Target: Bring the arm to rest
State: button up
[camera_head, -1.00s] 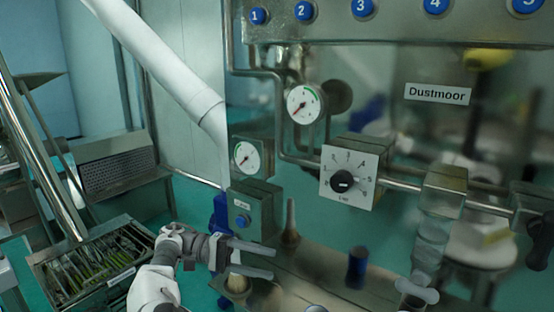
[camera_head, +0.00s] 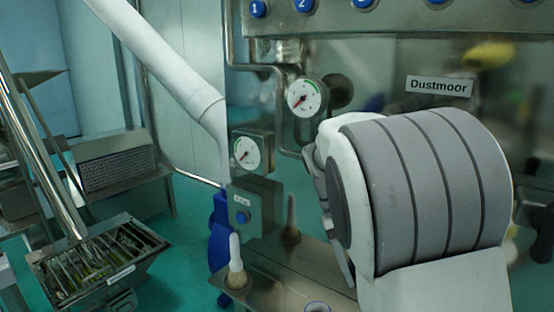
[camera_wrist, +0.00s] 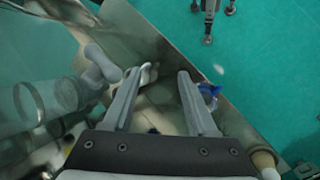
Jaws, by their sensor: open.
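My gripper (camera_wrist: 158,80) is open in the wrist view, its two grey fingers apart with nothing held between them. It points over the edge of a metal surface, with green floor beyond. In the head view my arm (camera_head: 425,195) looms large at the right, white with a dark grey banded joint. Part of my gripper shows at its left side, over the metal bench; the rest is hidden behind the arm. The arm covers the dial plate and much of the pipework.
Two gauges (camera_head: 303,97) (camera_head: 245,152) and a button box (camera_head: 254,204) stand left of my arm. A white-tipped brush-like piece (camera_head: 236,264) stands on the bench (camera_head: 275,262). A slatted tray (camera_head: 98,262) is at lower left.

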jog(key=s+a+r+t+y+b, duration=0.1)
jog(key=s+t+y, duration=0.3)
jog(key=s+t, duration=0.5)
jog(key=s+a, duration=0.1)
jog(key=s, duration=0.7)
jog(key=shift+r+b, duration=0.3)
jog(key=shift+r, duration=0.05)
